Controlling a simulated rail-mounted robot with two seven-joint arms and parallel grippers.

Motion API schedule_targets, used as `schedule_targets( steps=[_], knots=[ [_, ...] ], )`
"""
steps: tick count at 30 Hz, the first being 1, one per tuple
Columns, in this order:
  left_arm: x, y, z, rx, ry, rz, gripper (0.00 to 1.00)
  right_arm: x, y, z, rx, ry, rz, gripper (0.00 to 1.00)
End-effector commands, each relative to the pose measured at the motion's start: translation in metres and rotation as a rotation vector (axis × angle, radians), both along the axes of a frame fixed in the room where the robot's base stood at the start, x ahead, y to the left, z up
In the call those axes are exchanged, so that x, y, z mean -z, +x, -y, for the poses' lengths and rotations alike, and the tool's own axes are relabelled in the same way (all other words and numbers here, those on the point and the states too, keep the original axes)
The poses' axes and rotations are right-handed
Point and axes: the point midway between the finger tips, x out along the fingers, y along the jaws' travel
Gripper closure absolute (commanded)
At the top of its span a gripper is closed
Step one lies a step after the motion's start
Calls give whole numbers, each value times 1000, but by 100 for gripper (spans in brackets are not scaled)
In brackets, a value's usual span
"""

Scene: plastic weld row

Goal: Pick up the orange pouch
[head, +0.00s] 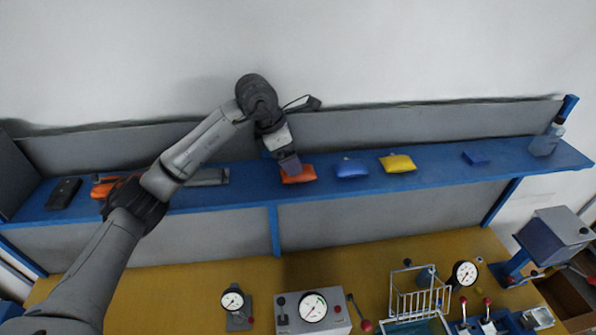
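The orange pouch (299,174) lies on the blue shelf (244,186), left of a blue pouch (351,168) and a yellow pouch (397,163). My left gripper (291,168) points down right at the orange pouch and covers part of its upper left side. I cannot tell whether its fingers are around the pouch or only above it, or how far apart they are. My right gripper is not in view.
A flat blue block (476,158) and a bottle (546,141) stand on the shelf's right part. A black device (64,193) lies at its left end. Below are gauges (313,307) and a wire basket (419,300) on the yellow bench. A grey back panel (400,126) runs behind the shelf.

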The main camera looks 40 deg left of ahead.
Motion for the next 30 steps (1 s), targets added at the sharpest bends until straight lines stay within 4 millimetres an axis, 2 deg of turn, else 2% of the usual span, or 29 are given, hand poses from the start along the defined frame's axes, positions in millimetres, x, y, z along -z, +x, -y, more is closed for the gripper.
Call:
schedule_targets(
  steps=[7, 12, 18, 27, 30],
  knots=[
    [11, 4, 3, 1, 0, -3, 8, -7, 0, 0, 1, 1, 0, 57],
    [31, 12, 7, 1, -2, -4, 8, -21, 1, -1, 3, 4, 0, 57],
    [50, 18, 11, 0, -1, -2, 8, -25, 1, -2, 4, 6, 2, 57],
    [54, 19, 11, 0, 0, 0, 8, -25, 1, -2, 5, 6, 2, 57],
    [54, 19, 11, 0, 0, 0, 17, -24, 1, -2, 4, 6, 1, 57]
  ],
)
